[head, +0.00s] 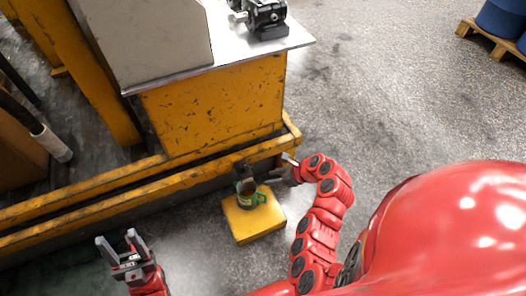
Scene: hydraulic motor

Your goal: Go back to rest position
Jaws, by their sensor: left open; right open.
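My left gripper (124,250) is at the lower left of the head view, open and empty, with its fingers pointing up in the picture. My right gripper (279,169) is open beside the lower yellow rail, just above and right of a yellow block (244,229). A dark hydraulic motor (264,16) sits on the metal tabletop at the top. A green-rimmed round container (247,198) stands on the yellow block. A dark part (243,170) shows just behind it; I cannot tell exactly what it is.
A worn yellow bench (220,108) with a metal top (292,43) and a grey box (147,42) fills the upper left. Its yellow rail (95,201) runs along the floor. Blue drums (500,20) stand on a wooden pallet (492,40) at upper right. The grey floor on the right is clear.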

